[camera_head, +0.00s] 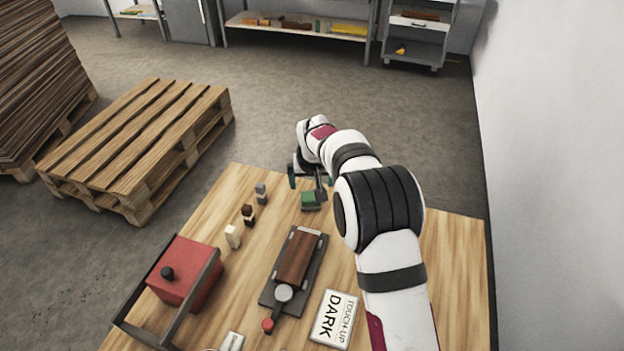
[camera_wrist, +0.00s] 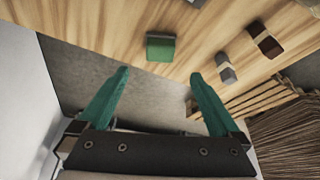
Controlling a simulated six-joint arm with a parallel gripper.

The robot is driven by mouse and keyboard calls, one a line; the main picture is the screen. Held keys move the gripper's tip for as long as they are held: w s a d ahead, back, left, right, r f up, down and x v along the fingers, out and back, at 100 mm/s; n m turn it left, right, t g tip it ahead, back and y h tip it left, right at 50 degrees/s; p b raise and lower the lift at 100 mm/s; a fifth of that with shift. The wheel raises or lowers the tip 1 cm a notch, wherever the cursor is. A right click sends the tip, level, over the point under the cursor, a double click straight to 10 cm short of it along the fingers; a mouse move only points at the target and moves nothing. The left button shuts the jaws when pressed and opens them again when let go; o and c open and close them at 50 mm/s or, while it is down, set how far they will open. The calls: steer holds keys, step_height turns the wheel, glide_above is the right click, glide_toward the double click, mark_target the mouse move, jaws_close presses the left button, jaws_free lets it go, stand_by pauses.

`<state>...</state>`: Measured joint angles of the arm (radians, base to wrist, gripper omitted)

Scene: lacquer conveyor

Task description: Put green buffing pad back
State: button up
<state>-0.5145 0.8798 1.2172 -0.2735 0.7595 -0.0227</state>
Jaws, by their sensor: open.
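The green buffing pad (camera_head: 311,200) lies on the wooden table near its far edge, with a dark grey part beside it in the head view. In the wrist view the green pad (camera_wrist: 160,48) lies beyond the fingertips, roughly centred between them. My gripper (camera_head: 309,180) is over the far edge of the table, close to the pad. In the wrist view my gripper (camera_wrist: 160,76) has its two teal fingers spread wide with nothing between them. The pad appears apart from both fingers.
Grey (camera_head: 262,194), brown (camera_head: 248,215) and white (camera_head: 232,237) small blocks stand left of the pad. A brown panel (camera_head: 297,256) lies on a dark plate. A red box (camera_head: 186,270) sits front left. A "TOUCH-UP DARK" card (camera_head: 334,318) lies near my arm.

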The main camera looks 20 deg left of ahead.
steer(key=s+d+r+m+g+h, duration=0.1)
steer(key=s+d+r+m, duration=0.2)
steer(key=s+d+r, duration=0.45)
steer(key=s+d+r+m+g, duration=0.15)
steer(key=s+d+r, duration=0.35)
steer(key=s+d, duration=0.5)
steer(key=s+d+m+g, duration=0.1)
steer(key=s+d+m, duration=0.1)
steer(key=s, duration=0.9)
steer(key=s+d+f+m+g+y, duration=0.1)
steer(key=s+d+m, duration=0.2)
steer(key=s, duration=0.8)
steer(key=shift+d+f, duration=0.15)
steer(key=shift+d, duration=1.05)
